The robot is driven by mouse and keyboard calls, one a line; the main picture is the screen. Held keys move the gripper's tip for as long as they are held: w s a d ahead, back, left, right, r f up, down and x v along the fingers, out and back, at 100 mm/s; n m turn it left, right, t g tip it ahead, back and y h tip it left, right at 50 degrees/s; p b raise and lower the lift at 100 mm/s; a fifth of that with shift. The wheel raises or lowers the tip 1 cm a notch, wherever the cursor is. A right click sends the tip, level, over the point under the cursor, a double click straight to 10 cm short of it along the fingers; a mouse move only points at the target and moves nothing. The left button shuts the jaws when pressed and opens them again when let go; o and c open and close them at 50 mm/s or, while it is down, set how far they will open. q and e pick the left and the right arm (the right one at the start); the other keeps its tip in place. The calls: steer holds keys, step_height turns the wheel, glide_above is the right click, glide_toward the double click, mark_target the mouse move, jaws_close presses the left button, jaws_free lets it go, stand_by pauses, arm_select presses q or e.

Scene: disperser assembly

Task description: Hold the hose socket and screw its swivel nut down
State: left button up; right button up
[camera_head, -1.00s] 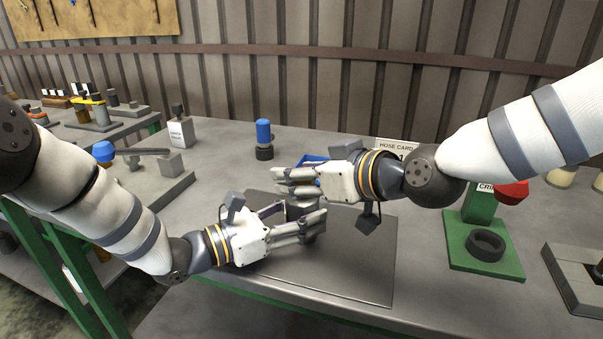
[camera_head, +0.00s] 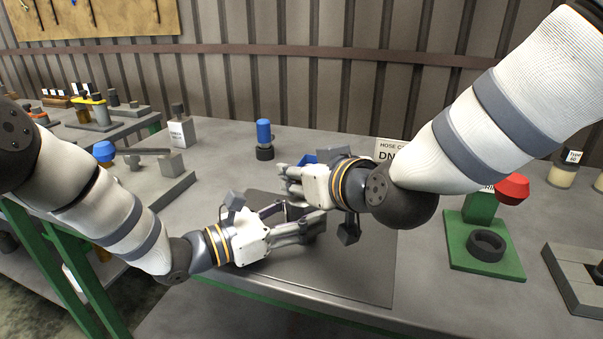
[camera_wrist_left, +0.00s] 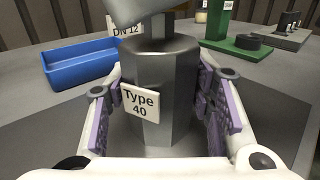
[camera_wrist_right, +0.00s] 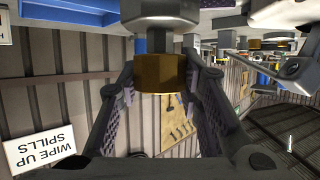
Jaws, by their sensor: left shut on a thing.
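The hose socket, a grey faceted body with a "Type 40" tag (camera_wrist_left: 165,90), stands upright between the fingers of my left gripper (camera_head: 318,222) in the left wrist view. That gripper is shut on it above the dark mat. The brass swivel nut (camera_wrist_right: 160,73) shows in the right wrist view, whose picture is upside down, next to a grey round part (camera_wrist_right: 160,14). My right gripper (camera_head: 290,178) is above the left one, with its fingers on both sides of the nut. Whether they touch it is unclear. In the head view the grippers hide socket and nut.
A blue tray (camera_wrist_left: 85,68) stands close beside the socket. A hose card (camera_head: 390,150) stands behind my right gripper. A blue-topped bottle (camera_head: 264,138) is at the back. A green stand with a black ring (camera_head: 486,246) is on the right. The dark mat's front right (camera_head: 350,265) is clear.

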steer(key=o, duration=0.3)
steer(key=shift+o, duration=0.2)
steer(key=v, duration=1.2)
steer(key=shift+f, duration=0.1)
arm_select(q)
steer(key=o, duration=1.7)
